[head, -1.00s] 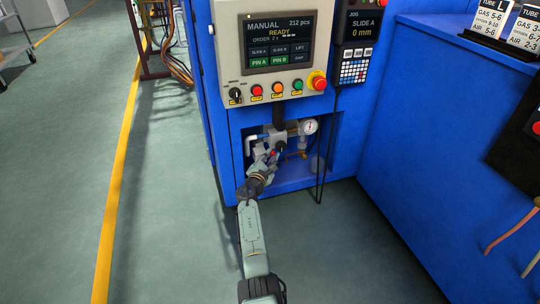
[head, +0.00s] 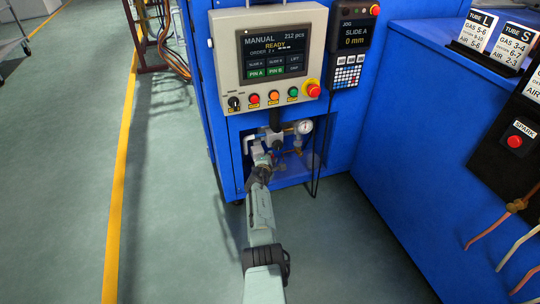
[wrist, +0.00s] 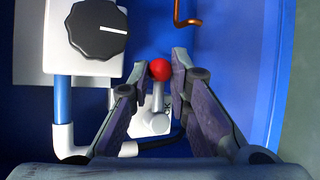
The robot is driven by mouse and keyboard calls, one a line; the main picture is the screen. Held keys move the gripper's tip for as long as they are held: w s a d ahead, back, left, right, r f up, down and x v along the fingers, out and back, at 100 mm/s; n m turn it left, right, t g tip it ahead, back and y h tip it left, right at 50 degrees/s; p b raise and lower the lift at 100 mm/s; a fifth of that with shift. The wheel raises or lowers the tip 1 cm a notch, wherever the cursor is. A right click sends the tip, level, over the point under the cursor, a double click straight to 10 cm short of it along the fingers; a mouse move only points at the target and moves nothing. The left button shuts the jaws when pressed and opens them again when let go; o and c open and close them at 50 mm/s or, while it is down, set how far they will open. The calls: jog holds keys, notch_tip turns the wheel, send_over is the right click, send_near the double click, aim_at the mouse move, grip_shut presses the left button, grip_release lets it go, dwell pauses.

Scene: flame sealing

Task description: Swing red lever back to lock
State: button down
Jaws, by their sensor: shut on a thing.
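The red lever shows in the wrist view as a round red knob (wrist: 159,70) on a short pale stem, which rises from a white fitting (wrist: 152,124). My gripper (wrist: 161,76) has one finger on each side of the knob and is shut on it. In the head view my gripper (head: 263,165) reaches into the open recess at the foot of the blue machine. It hides most of the lever there.
A black dial (wrist: 97,30) on a white block sits left of the lever, with a blue pipe (wrist: 62,98) below. A copper pipe (wrist: 181,12) is above right. A pressure gauge (head: 305,127) and hanging black cable (head: 315,170) stand right of my gripper.

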dwell(0.4)
jog(key=c, duration=1.5)
grip_release()
jog(key=shift+s, duration=0.1)
jog(key=shift+v, duration=3.65)
